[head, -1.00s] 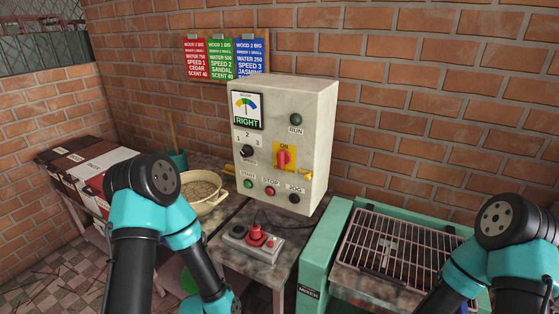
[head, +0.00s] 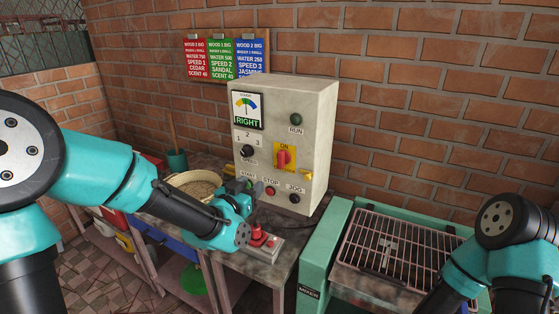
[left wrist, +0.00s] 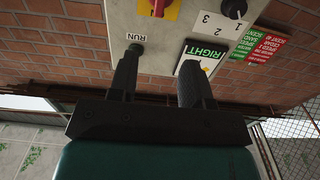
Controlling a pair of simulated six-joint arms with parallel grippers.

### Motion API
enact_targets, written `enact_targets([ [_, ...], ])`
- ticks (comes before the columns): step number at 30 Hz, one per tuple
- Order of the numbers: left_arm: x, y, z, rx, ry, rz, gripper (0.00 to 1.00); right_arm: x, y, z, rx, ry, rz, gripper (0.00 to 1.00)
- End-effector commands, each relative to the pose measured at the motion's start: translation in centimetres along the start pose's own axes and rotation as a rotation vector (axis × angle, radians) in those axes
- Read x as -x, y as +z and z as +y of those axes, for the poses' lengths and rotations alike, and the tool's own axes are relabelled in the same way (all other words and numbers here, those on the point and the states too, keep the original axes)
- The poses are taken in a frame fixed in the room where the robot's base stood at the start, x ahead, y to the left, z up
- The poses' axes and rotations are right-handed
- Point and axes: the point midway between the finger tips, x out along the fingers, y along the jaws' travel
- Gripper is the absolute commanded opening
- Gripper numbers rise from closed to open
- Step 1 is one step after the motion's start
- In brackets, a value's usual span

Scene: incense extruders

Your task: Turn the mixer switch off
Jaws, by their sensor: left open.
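The red rotary switch (head: 284,159) sits on a yellow plate marked ON, on the front of the pale control box (head: 318,150). Its handle stands upright. Part of the switch and plate shows at the top edge of the left wrist view (left wrist: 158,8). My left gripper (head: 243,187) is in front of the box's lower left, by the START label, below and left of the switch. In the left wrist view its two fingers (left wrist: 182,50) are apart with nothing between them. The START button is hidden behind it. My right arm is at the right; its gripper is out of view.
A red-button pedal box (head: 264,243) stands on the table just under my left gripper. A cream bowl (head: 192,184) is behind my left forearm. The green mixer with a wire grate (head: 395,245) is at the right. Recipe cards (head: 222,58) hang on the brick wall.

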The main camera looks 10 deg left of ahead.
Motion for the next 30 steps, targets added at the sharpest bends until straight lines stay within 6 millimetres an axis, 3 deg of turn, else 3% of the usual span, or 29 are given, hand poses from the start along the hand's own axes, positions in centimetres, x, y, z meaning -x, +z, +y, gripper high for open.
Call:
enact_targets([
  [8,-0.1,0.1,0.0,0.001,0.000,-0.003,0.45,0.0,0.0,0.0,0.000,0.000,0.000,0.47],
  [14,-1.6,0.2,0.0,0.002,0.001,-0.005,0.45,0.0,0.0,0.0,0.000,0.000,0.000,0.47],
  [30,-10.3,0.3,0.0,0.002,0.001,-0.004,0.45,0.0,0.0,0.0,0.000,0.000,0.000,0.47],
])
